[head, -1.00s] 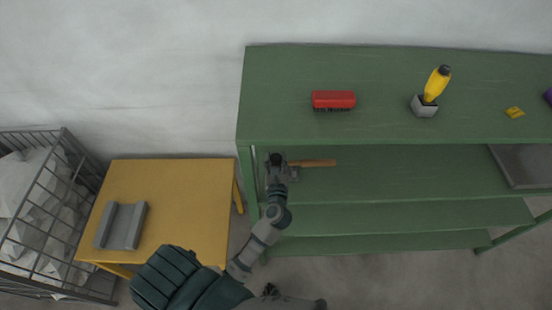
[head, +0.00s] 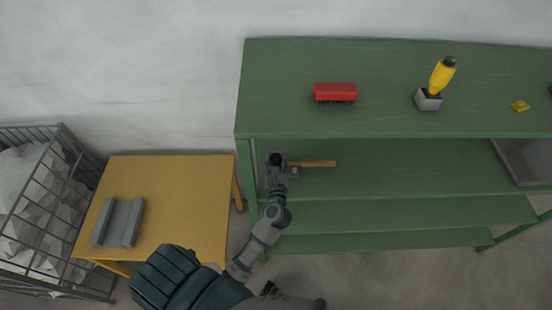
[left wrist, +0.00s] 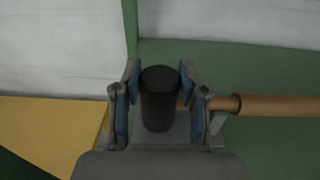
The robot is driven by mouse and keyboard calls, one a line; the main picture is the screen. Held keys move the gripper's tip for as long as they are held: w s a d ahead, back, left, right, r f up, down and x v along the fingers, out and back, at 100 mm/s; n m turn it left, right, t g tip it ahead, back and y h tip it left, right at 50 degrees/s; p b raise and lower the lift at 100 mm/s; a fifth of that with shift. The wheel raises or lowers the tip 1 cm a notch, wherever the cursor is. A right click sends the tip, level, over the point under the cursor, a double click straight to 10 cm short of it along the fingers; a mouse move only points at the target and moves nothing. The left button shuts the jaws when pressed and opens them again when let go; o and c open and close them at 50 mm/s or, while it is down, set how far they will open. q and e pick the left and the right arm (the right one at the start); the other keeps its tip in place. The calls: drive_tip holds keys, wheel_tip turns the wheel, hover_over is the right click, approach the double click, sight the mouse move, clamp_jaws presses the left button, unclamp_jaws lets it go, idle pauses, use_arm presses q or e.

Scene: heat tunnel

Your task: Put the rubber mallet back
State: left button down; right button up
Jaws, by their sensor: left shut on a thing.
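The rubber mallet has a black cylindrical head (left wrist: 160,98) and a wooden handle (head: 316,163). My left gripper (head: 277,160) is shut on the mallet head at the left end of the green shelf's second level. In the left wrist view the gripper's two blue-padded fingers (left wrist: 160,105) stand on either side of the head, and the handle (left wrist: 275,105) runs out to the right. A grey holder (left wrist: 180,138) shows under the head and beside the handle. Whether the mallet rests in it, I cannot tell. My right gripper is not in view.
The green shelf (head: 420,180) carries a red brush (head: 334,92), a yellow-handled tool in a grey block (head: 428,100) and a yellow piece (head: 520,105) on top. A grey tray (head: 527,160) lies at right. A yellow table (head: 180,190) holds a grey cradle (head: 118,222). A wire cage (head: 45,205) stands left.

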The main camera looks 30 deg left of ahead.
use_arm(q)
drive_tip(key=shift+f, duration=0.25)
drive_tip(key=c, duration=0.6)
unclamp_jaws()
drive_tip(key=shift+r, duration=0.1)
drive_tip(key=shift+o, duration=0.2)
drive_tip(key=v, duration=1.2)
